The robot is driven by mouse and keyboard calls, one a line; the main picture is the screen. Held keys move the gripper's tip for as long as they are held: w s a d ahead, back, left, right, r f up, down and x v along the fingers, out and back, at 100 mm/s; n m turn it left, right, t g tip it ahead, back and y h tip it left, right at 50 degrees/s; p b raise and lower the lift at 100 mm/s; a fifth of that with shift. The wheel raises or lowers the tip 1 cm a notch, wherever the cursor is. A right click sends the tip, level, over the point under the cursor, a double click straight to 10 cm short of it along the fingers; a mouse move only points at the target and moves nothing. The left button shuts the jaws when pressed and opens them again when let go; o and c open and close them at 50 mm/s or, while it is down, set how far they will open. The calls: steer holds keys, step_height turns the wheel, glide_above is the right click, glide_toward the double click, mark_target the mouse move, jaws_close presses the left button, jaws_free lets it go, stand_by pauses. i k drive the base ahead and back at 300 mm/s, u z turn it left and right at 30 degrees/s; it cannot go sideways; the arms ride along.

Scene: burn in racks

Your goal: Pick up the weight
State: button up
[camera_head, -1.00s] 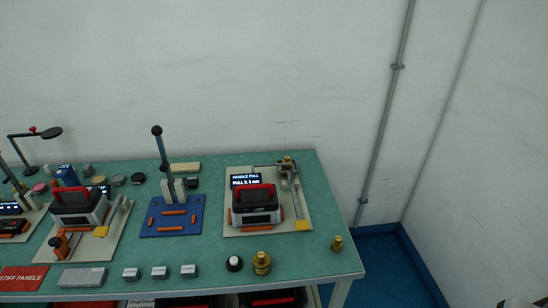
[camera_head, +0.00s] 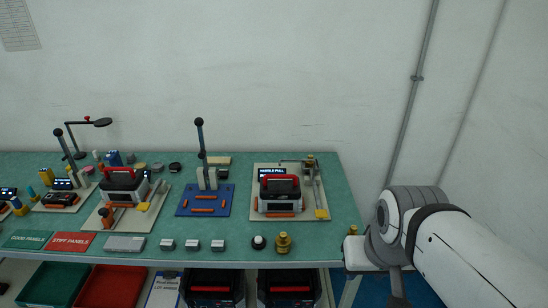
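Brass weights stand on the green bench. A larger one (camera_head: 283,243) is upright near the front edge, right of a small black-and-white knob-like piece (camera_head: 258,242). Another small brass piece (camera_head: 310,160) sits at the top of the handle-pull fixture. I cannot tell which weight the task means. My arm comes in from the right edge, and its end is beside the bench's right front corner. Its fingers are not clearly seen.
The handle-pull fixture (camera_head: 318,195) holds a red-handled device (camera_head: 279,190). A blue base (camera_head: 186,209) with an upright lever stands to its left. Several grey blocks line the front edge. Green (camera_head: 45,291) and red (camera_head: 109,292) bins are below. Bare bench lies right of the fixture.

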mark_target(307, 164)
steer(key=i, duration=1)
steer(key=u, duration=0.05)
